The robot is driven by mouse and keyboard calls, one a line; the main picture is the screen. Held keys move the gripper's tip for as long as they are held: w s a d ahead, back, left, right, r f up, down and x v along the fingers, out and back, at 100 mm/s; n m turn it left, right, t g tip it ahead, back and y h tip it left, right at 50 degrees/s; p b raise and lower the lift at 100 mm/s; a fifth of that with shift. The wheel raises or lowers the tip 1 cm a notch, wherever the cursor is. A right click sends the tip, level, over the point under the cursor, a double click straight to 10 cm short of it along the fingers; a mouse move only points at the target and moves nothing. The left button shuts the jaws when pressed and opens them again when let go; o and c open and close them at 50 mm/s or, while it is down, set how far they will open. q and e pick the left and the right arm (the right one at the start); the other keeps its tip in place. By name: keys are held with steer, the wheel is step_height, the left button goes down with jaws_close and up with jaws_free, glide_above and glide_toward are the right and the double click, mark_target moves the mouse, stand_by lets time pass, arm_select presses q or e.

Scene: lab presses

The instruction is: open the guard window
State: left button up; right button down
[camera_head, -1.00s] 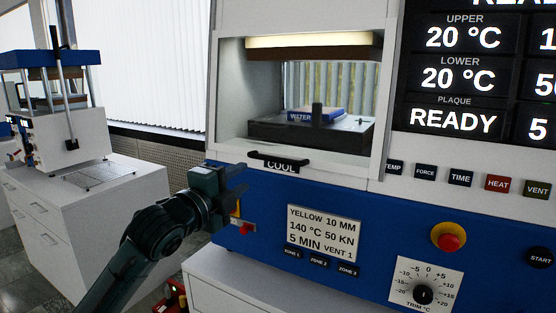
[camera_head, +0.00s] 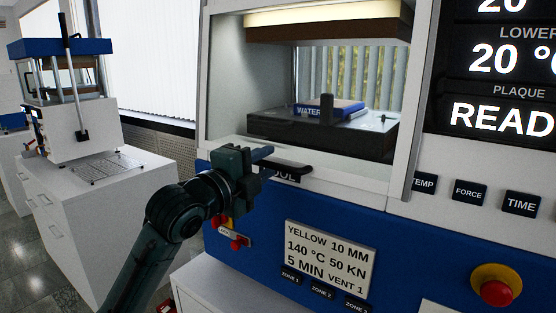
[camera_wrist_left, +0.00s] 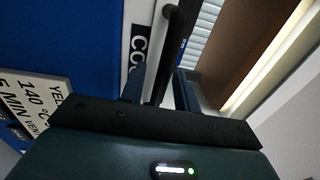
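The guard window (camera_head: 345,172) is a clear pane in a white frame across the front of the press opening. It looks lowered, with its bottom edge just above the blue panel. Its black bar handle (camera_head: 286,168) is at that bottom edge, above the COOL label; the handle (camera_wrist_left: 172,30) also shows in the left wrist view. My left gripper (camera_head: 264,162) is at the left end of the handle. In the left wrist view its two fingers (camera_wrist_left: 160,90) are apart, with the handle bar running between them. Contact cannot be told. My right gripper is not in view.
Inside the press, a blue block marked WATER (camera_head: 330,108) lies on a dark lower plate (camera_head: 370,135). A red knob (camera_head: 496,287) and several buttons are on the blue panel. Another press (camera_head: 72,115) stands on a white cabinet at the left.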

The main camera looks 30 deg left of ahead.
arm_select(q)
steer(key=shift+w, duration=0.3)
jaws_close()
stand_by(0.3)
steer(key=shift+r, duration=0.1)
